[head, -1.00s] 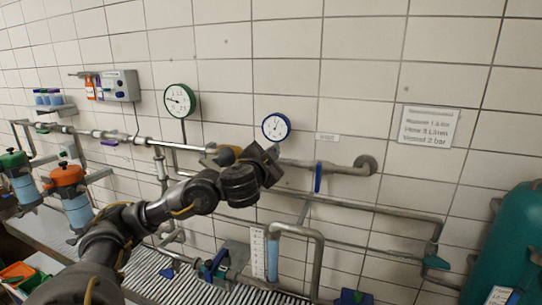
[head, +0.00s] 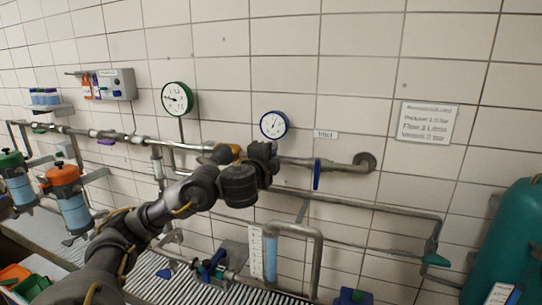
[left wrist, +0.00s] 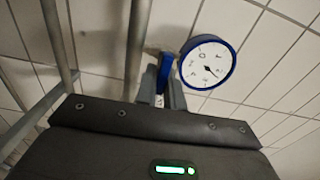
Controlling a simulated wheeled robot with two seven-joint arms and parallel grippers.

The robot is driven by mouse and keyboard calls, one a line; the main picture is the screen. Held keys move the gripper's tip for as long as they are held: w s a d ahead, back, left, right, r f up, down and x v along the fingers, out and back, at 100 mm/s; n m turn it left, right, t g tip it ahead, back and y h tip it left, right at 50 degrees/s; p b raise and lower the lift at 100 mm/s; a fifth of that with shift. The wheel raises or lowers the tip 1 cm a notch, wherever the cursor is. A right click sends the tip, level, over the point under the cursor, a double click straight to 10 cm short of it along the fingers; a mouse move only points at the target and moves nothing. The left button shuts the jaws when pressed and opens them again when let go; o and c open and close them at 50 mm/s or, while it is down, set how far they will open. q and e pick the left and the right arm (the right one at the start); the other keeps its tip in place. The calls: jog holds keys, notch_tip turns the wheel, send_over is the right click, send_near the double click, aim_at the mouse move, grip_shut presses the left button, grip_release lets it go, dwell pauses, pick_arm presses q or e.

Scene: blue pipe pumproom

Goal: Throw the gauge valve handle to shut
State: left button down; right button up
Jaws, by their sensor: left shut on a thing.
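My left gripper (head: 268,152) is at the wall pipe just below the blue-rimmed gauge (head: 273,125). In the left wrist view, the two fingers (left wrist: 162,92) are shut on a blue handle (left wrist: 165,72), which I take to be the gauge valve handle. The blue-rimmed gauge (left wrist: 208,62) is right beside it there. In the head view my gripper hides this handle and its valve. My right gripper is in neither view.
Another blue handle (head: 317,174) hangs on the pipe to the right, under the Inlet label (head: 326,134). A green-rimmed gauge (head: 177,98) is at the left. A teal tank (head: 508,240) stands at the far right. Pipes run below my gripper.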

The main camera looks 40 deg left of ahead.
pick_arm(q)
jog(key=shift+m, duration=0.4)
jog(key=c, duration=1.5)
grip_release()
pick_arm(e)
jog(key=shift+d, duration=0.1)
